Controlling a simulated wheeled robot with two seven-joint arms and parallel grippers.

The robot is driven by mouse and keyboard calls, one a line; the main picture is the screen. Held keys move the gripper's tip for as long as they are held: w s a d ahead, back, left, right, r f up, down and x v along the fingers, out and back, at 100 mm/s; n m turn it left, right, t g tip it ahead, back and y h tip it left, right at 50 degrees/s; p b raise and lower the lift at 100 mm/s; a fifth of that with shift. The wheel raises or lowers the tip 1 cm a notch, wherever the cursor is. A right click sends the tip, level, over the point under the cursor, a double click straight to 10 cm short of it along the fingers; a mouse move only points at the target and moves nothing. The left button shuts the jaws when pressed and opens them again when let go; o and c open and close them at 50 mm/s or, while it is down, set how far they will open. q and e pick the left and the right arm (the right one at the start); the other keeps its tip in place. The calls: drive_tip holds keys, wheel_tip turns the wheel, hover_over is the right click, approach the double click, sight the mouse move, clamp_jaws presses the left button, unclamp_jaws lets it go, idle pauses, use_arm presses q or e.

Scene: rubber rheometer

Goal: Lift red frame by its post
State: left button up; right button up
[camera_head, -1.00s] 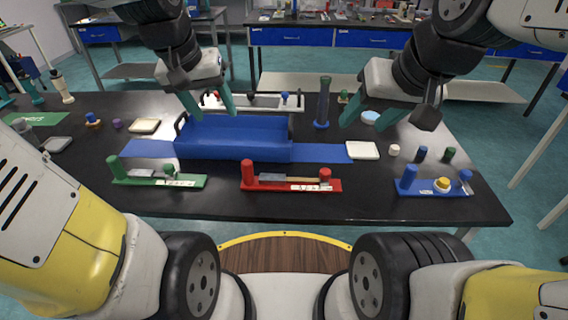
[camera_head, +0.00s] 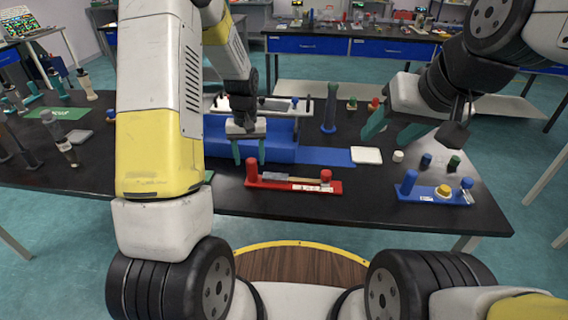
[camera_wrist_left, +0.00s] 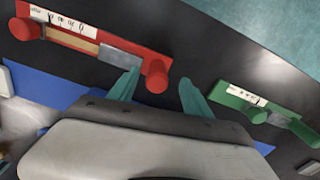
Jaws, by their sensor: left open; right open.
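The red frame (camera_head: 284,185) lies flat near the front of the black table, with a round red post at each end. Its left post (camera_head: 251,171) is the taller one, and the right post (camera_head: 325,176) is shorter. My left gripper (camera_head: 250,155) is open and points down just above and behind the left post. In the left wrist view the red post (camera_wrist_left: 157,76) shows between the open fingers (camera_wrist_left: 160,90), with no visible contact. A grey block and a tan strip sit in the frame. My right gripper (camera_head: 393,130) is open and empty, above the table at right.
A blue frame (camera_head: 425,193) stands to the right. The green frame (camera_wrist_left: 240,103) shows in the left wrist view but is mostly hidden by my left arm in the head view.

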sight(252, 168)
use_arm(q)
drive_tip(key=f, duration=0.5)
drive_tip(key=shift+w+d+f, duration=0.1)
drive_tip(key=shift+w+f, duration=0.1)
drive_tip(key=shift+w, duration=0.1)
drive_tip(key=shift+c, duration=0.2)
clamp_jaws()
